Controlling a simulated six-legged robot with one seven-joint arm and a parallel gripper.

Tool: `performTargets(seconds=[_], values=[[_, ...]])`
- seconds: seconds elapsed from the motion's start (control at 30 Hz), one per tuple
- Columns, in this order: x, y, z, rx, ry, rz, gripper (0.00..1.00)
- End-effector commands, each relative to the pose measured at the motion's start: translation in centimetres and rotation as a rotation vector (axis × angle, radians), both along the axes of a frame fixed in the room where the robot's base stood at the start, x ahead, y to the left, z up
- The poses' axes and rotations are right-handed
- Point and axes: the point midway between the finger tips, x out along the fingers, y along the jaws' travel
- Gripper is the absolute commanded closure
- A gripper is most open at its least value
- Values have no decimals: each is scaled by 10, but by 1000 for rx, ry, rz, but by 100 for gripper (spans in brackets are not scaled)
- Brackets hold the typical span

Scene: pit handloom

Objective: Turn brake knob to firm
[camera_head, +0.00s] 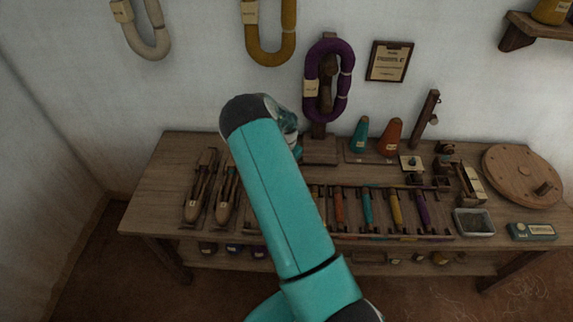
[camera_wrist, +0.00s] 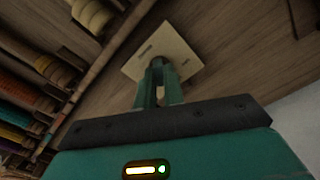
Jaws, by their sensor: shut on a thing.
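In the wrist view, a pale square plate (camera_wrist: 180,46) with small dark marks lies on the wooden bench top. My gripper (camera_wrist: 158,66) is over the middle of this plate, its two teal fingers close together. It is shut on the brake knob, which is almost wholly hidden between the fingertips. Which way the knob points, and which mark it is at, I cannot tell. In the head view my teal arm hides my gripper and whatever it holds.
The bench (camera_head: 150,205) stands against the wall. A bobbin rack (camera_head: 385,237) is at its front, two shuttles (camera_head: 193,200) at left. Cones (camera_head: 390,138), a small pale plate (camera_head: 404,168) and a round wooden disc (camera_head: 521,172) are to the right. A purple yarn hank (camera_head: 312,72) hangs behind.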

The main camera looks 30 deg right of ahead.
Motion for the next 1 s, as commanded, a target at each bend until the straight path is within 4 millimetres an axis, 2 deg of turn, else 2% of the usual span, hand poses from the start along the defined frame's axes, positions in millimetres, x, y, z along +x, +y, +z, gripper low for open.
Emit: performTargets(seconds=[0.3, 0.5, 1.0], values=[[0, 0, 0, 1, -1, -281, 100], [0, 0, 0, 1, -2, -408, 100], [0, 0, 0, 0, -1, -517, 100]])
